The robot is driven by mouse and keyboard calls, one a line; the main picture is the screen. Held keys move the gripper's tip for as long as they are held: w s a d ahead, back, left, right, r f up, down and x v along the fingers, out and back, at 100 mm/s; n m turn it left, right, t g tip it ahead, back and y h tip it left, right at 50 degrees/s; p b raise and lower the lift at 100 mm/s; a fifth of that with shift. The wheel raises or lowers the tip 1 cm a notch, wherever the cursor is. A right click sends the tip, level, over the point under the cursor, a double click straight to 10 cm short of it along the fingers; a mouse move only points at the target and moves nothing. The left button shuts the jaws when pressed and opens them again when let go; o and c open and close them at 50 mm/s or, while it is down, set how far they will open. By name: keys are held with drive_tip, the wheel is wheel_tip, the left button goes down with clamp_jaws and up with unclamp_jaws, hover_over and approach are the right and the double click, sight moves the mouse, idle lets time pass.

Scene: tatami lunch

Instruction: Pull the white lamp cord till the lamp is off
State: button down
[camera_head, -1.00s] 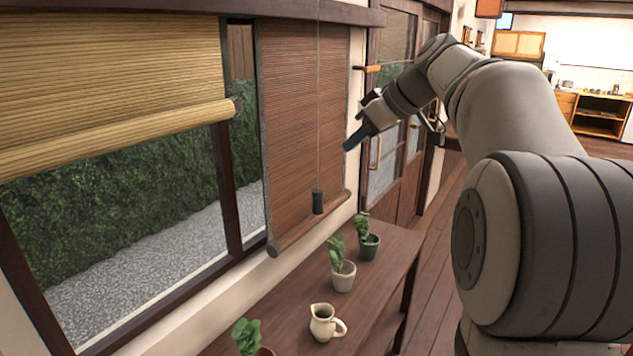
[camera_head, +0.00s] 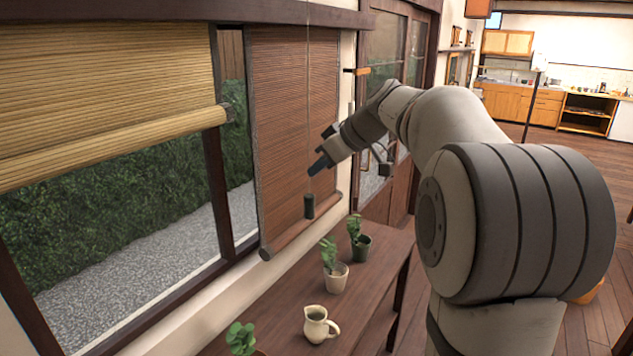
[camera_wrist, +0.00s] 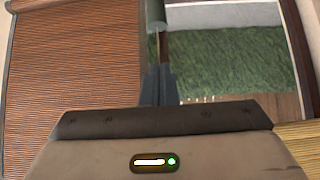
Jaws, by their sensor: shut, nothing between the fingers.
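I see no white lamp cord and no lamp that I can clearly make out in either view. A thin cord (camera_head: 308,90) hangs in front of the brown blind (camera_head: 280,130) and ends in a dark cylindrical pull (camera_head: 309,206); it belongs with the window blinds as far as I can tell. My gripper (camera_head: 319,165) is shut and empty. In the head view its tips appear just right of that cord, above the pull; the gap in depth is unclear. The wrist view shows the shut fingers (camera_wrist: 160,84) below a grey-green cylinder (camera_wrist: 156,14), perhaps the same pull.
A dark wooden bench (camera_head: 290,300) below the window bears potted plants (camera_head: 335,275) and a cream jug (camera_head: 318,324). A pale rolled blind (camera_head: 110,85) covers the upper left window. Open floor (camera_head: 575,185) and a kitchen counter (camera_head: 540,105) lie behind at right.

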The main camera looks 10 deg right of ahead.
sight(314, 205)
drive_tip(key=f, duration=0.4)
drive_tip(key=shift+w+a+f+p, duration=0.25)
drive_tip(key=shift+f+p, duration=0.15)
drive_tip(key=shift+f, duration=0.1)
wheel_tip(314, 205, down, 4)
drive_tip(key=b, duration=0.5)
drive_tip(key=shift+s, duration=0.1)
